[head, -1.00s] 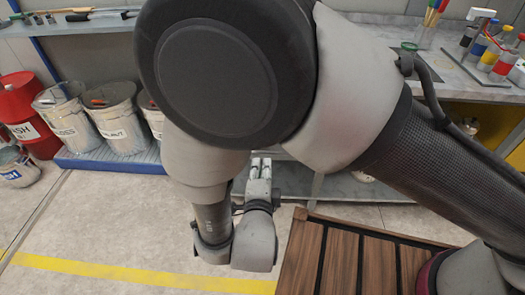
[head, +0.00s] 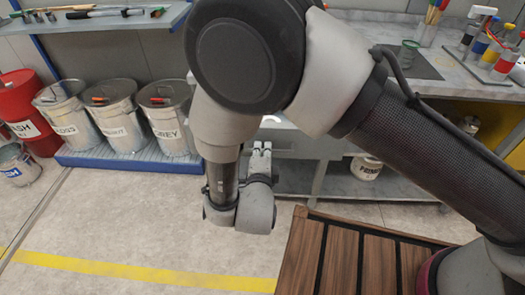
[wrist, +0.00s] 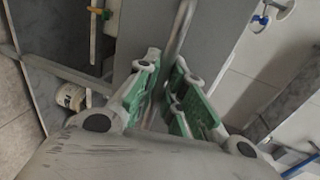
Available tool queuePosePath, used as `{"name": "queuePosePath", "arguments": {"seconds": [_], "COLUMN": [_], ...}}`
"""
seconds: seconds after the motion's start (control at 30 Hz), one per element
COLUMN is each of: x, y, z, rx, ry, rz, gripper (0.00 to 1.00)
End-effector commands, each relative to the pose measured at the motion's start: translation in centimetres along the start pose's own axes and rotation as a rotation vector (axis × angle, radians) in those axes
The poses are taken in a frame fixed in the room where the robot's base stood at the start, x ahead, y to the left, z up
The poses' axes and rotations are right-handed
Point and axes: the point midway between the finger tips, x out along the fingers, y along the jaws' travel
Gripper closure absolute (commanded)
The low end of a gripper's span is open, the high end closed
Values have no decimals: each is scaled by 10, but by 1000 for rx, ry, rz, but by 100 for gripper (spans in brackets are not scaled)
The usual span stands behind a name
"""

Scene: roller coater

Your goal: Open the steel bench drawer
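The steel bench (head: 345,190) stands behind my gripper (head: 261,148) in the head view, with the drawer area mostly hidden by my arm. In the wrist view, a grey panel (wrist: 207,40), which looks like the drawer front, fills the upper middle. A round metal bar handle (wrist: 182,25) runs along it. My gripper (wrist: 164,62) has green pads and its fingertips are at the handle, which lines up with the gap between them. The fingers look partly open. Whether either pad touches the bar is unclear.
Three lidded buckets (head: 113,120) stand on a blue platform at left, beside a red drum (head: 28,105). A slatted wooden surface (head: 335,260) is at lower right. A pail (head: 366,168) sits on the bench's lower shelf. Floor in front is clear.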

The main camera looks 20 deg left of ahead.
Motion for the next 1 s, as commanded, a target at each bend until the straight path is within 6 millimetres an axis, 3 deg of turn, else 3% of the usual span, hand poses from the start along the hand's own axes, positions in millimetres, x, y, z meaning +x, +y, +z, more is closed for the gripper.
{"name": "queuePosePath", "arguments": {"seconds": [0.27, 0.6, 0.93, 0.97, 1.0], "x": [-2, -54, -58, -58, -58], "y": [1, 12, 13, 13, 13], "z": [0, 1, 0, 0, 0], "rx": [-1, -2, -2, -2, -2], "ry": [-1, -3, 0, 0, 0], "rz": [1, 4, 4, 4, 4], "gripper": [100, 100, 100, 87, 81]}}
